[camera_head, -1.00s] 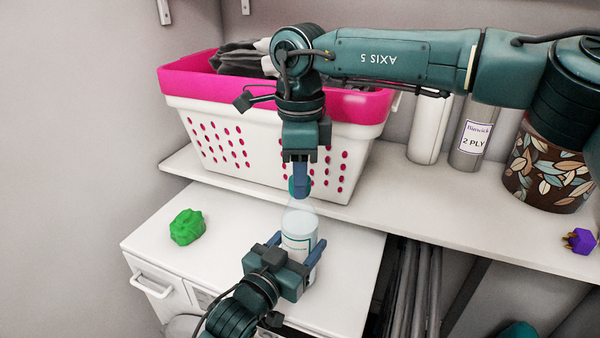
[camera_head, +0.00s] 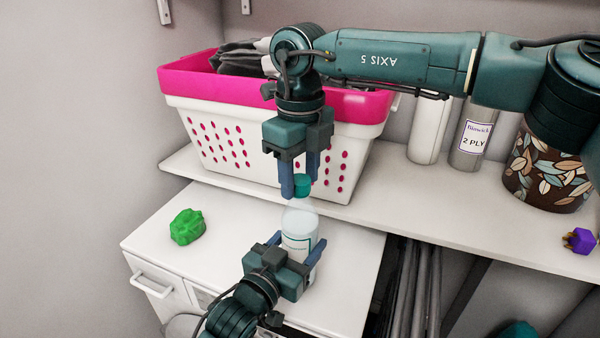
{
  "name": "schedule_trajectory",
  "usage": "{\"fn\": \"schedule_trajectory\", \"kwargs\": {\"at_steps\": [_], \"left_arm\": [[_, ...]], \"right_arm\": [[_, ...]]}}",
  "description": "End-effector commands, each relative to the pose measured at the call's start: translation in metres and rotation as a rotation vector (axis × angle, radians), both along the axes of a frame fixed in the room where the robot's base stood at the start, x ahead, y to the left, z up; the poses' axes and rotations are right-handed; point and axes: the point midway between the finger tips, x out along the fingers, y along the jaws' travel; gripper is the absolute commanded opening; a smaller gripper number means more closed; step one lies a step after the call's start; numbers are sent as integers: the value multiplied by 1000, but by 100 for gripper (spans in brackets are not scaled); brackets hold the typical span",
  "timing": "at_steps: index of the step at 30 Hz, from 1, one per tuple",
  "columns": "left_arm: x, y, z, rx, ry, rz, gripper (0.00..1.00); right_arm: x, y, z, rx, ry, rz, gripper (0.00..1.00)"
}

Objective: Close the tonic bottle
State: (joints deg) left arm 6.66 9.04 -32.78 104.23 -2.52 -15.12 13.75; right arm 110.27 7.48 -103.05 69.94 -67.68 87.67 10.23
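The tonic bottle (camera_head: 299,236), pale with a white label, stands upright on the white cabinet top. My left gripper (camera_head: 296,246) is shut on its body, one finger on each side. The teal cap (camera_head: 303,186) is right above the bottle's neck; I cannot tell whether it is seated or still apart. My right gripper (camera_head: 300,187) comes down from above with its fingers on opposite sides of the cap. It looks shut on the cap, one finger nearer at the left and the other farther at the right.
A white and pink basket (camera_head: 215,120) with cloth stands on the shelf (camera_head: 420,205) behind. A green object (camera_head: 187,227) lies left on the cabinet top (camera_head: 235,225). Canisters, a leaf-patterned pot (camera_head: 545,170) and a small purple item (camera_head: 581,241) are at the right.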

Motion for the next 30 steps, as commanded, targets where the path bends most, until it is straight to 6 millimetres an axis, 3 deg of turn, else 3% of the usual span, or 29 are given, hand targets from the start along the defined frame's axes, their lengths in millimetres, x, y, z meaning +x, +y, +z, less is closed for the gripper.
{"fn": "schedule_trajectory", "kwargs": {"at_steps": [9, 21, 30], "left_arm": [[0, 0, -1, -1, 3, 0, 0], [0, 0, -1, -1, 3, 0, 0], [0, 0, -1, -1, 3, 0, 0]], "right_arm": [[0, 0, 1, 0, 0, 1, 53], [0, 0, 43, -1, -1, 1, 53], [0, 0, 45, -1, 1, 2, 50]]}}
